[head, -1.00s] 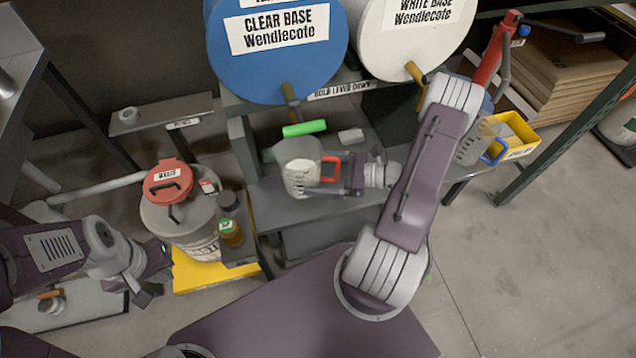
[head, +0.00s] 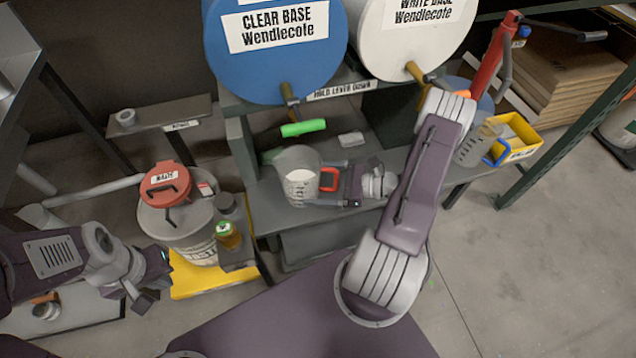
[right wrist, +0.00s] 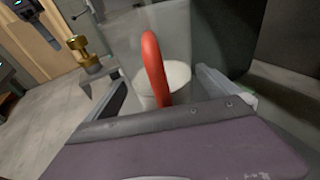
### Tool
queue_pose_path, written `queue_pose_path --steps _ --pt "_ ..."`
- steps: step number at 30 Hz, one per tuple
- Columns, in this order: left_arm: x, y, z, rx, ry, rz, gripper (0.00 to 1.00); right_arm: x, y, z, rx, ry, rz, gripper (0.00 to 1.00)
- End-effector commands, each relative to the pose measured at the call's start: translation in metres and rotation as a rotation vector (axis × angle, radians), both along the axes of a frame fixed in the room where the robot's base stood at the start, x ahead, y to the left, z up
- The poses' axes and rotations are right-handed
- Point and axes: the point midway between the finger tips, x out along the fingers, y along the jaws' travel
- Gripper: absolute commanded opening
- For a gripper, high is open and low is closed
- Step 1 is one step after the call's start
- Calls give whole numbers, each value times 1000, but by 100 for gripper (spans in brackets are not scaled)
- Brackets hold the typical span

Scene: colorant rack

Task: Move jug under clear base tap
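The clear jug (head: 298,176) with a red handle (head: 328,180) and white content stands on the grey shelf (head: 275,214). It is below the clear base tap (head: 289,98) and its green lever (head: 303,128) in the picture; exact alignment cannot be told. The blue clear base drum (head: 270,75) is above. My right gripper (head: 342,186) is at the handle side. In the right wrist view its fingers (right wrist: 160,92) are spread, with the red handle (right wrist: 153,62) between them and gaps on both sides. My left gripper (head: 152,280) is open and empty at the left.
The white base drum (head: 410,45) is right of the blue one. A waste bucket (head: 180,225) with red lid and small bottles (head: 228,234) stand left of the shelf. A measuring jug with blue handle (head: 495,152) and yellow bin (head: 520,135) are at the right.

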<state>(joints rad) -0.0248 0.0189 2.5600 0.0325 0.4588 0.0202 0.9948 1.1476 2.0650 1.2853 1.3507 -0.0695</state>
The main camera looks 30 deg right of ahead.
Motion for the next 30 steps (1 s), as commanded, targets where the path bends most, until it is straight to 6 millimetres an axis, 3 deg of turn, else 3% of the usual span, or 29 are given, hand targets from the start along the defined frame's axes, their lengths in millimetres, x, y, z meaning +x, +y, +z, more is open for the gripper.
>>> queue_pose_path --steps 5,19,30 --pt "0 0 4 0 0 0 0 -3 -5 6 -1 -1 -4 100" --pt "0 0 21 0 0 0 0 -67 -81 25 -1 -1 -4 100" --pt "0 0 22 0 0 0 0 -76 -90 27 1 0 1 100"
